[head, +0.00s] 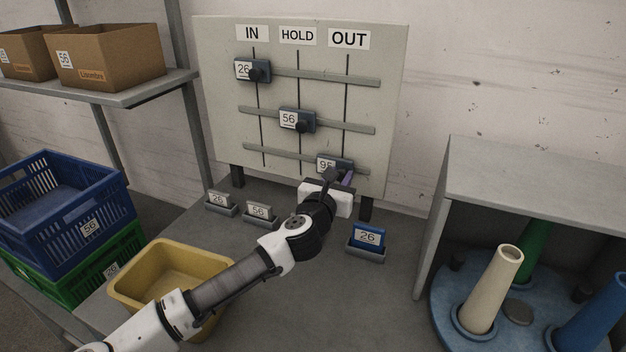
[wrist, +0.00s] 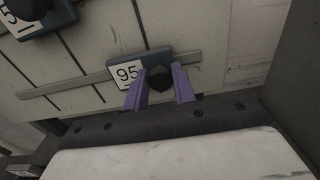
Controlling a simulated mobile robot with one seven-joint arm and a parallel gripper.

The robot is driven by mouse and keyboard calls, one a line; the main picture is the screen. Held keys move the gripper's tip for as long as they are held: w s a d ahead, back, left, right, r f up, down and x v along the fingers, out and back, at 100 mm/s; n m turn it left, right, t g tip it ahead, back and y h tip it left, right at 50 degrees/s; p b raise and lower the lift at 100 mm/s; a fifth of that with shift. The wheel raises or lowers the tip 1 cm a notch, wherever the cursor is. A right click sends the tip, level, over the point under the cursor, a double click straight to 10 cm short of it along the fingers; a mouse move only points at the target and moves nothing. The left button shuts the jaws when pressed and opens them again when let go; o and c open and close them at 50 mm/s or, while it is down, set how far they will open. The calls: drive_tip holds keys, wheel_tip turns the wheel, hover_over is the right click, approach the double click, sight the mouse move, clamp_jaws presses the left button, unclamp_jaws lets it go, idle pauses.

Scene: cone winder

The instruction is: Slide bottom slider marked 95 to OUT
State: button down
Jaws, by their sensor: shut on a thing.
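The bottom slider marked 95 (head: 328,163) sits on the lowest rail of the upright board, well to the right of the HOLD line and at or very near the OUT line. In the wrist view the same slider (wrist: 125,72) is a dark block with a white 95 label and a black knob (wrist: 158,79). The OUT line meets its upper edge there. My gripper (head: 338,177) reaches the board from below, its purple fingers on both sides of the knob, shut on it. The OUT label (head: 349,40) is at the board's top right.
Slider 26 (head: 243,69) is under IN and slider 56 (head: 288,118) under HOLD. A yellow bin (head: 125,290) is at left and a grey shelf unit (head: 520,165) at right.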

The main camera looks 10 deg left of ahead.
drive_tip(key=shift+s+d, duration=0.2)
drive_tip(key=shift+d, duration=0.75)
drive_tip(key=c, duration=1.1)
unclamp_jaws()
drive_tip(key=shift+d, duration=0.1)
drive_tip(key=shift+c, duration=0.2)
drive_tip(key=s+a+b, duration=0.2)
drive_tip(key=s+b, duration=0.2)
drive_tip(key=s, duration=0.9)
drive_tip(key=shift+s+a, duration=0.3)
drive_tip(key=shift+a, duration=0.05)
